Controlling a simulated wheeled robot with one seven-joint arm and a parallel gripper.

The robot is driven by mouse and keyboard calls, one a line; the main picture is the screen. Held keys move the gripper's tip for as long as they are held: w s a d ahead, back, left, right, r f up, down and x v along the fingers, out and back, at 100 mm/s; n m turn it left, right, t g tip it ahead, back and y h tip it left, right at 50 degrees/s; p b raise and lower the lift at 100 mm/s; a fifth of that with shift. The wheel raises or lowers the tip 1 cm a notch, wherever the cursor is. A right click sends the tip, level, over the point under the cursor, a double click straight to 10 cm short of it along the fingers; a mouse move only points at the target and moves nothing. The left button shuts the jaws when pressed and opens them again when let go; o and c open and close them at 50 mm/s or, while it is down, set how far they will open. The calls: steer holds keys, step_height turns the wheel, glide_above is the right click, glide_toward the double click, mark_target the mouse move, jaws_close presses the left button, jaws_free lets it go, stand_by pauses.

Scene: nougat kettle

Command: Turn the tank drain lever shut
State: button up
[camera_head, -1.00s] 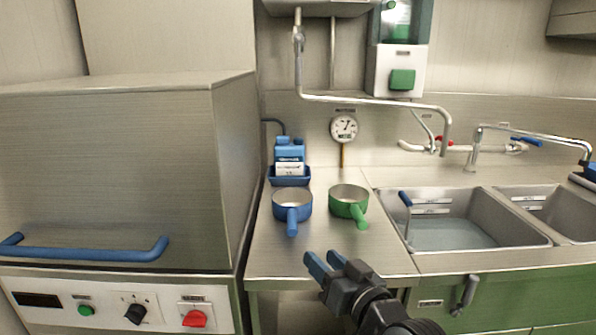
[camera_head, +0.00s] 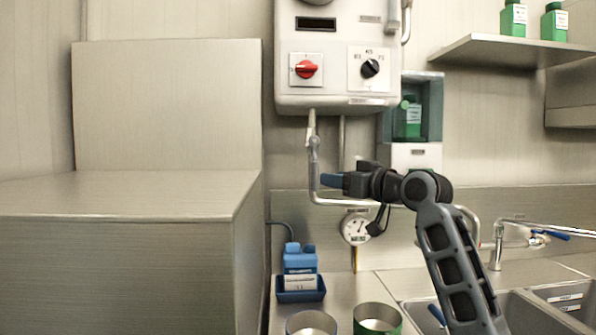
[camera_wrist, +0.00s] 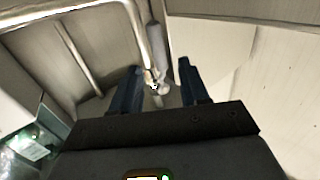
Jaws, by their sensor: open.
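A small grey lever (camera_head: 315,155) sits on the thin metal pipe below the white wall tank (camera_head: 338,60). The lever lies roughly in line with the upright pipe. My gripper (camera_head: 330,180) is open at the right of the pipe, close to the lever's lower part, with its blue fingers pointing left. In the wrist view the grey lever (camera_wrist: 156,45) and its round joint show between and beyond the two open fingers (camera_wrist: 158,88). I cannot tell whether a finger touches the lever.
The pipe bends right below the lever, behind my arm. A round gauge (camera_head: 356,228) hangs just below my gripper. A green-bottle dispenser (camera_head: 410,155) is to the right. A large metal cabinet (camera_head: 130,250) fills the left.

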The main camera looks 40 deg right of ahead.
mark_target(315, 189)
steer(key=shift+w+d+r+p, duration=0.15)
steer(key=shift+w+p, duration=0.3)
steer(key=shift+w, duration=1.75)
steer(key=shift+w+r+p, duration=0.2)
steer(key=shift+w+p, duration=0.25)
steer(key=shift+w, duration=1.7)
steer(key=shift+c, duration=0.3)
jaws_close()
